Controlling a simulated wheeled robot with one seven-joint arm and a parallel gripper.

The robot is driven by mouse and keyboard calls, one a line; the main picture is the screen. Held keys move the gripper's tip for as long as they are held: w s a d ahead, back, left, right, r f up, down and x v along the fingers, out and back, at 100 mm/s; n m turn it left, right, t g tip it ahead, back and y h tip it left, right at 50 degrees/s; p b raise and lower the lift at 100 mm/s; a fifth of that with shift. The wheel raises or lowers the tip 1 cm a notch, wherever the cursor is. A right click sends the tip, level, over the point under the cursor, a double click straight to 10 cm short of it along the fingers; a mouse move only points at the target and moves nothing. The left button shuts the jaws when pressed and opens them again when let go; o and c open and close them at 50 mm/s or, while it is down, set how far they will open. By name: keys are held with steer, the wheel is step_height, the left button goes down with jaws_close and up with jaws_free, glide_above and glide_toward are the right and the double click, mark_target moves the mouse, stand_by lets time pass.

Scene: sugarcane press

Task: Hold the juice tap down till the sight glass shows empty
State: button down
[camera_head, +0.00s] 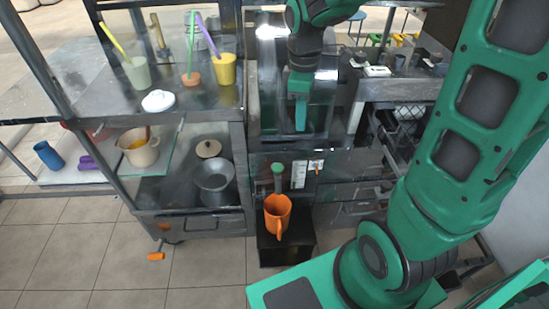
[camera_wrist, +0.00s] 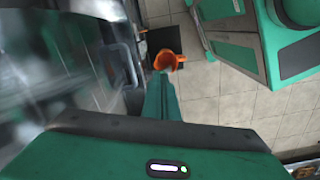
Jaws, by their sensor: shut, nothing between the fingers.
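The juice tap (camera_head: 277,177) shows a green handle on the front of the dark press cabinet (camera_head: 262,160). A pale upright strip, which looks like the sight glass (camera_head: 299,175), sits just right of it; its level is too small to read. An orange jug (camera_head: 278,213) stands upright below the tap. My gripper (camera_head: 300,126) points down, shut and empty, above and slightly right of the tap, apart from it. In the wrist view its closed fingers (camera_wrist: 160,85) point toward the orange jug (camera_wrist: 167,61); I cannot make out the tap there.
The jug stands on a black block (camera_head: 285,250) on the tiled floor. A metal cart (camera_head: 190,225) at left holds cups, a pot (camera_head: 213,180) and a beige jug (camera_head: 139,148). An orange-handled item (camera_head: 156,256) is low at left.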

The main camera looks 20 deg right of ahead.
mark_target(278, 167)
steer(key=w+a+f+n, duration=0.1)
steer(key=w+a+n, duration=0.2)
steer(key=a, duration=0.2)
steer(key=shift+w+f+n, duration=0.15)
steer(key=shift+f+n, duration=0.15)
steer(key=shift+f, duration=0.1)
steer(key=shift+f, duration=0.1)
step_height(278, 167, down, 14)
steer(key=shift+r, duration=0.1)
stand_by(0.4)
steer(key=shift+s+f, duration=0.25)
steer(key=shift+f, duration=1)
steer(key=shift+s, duration=0.15)
stand_by(1.4)
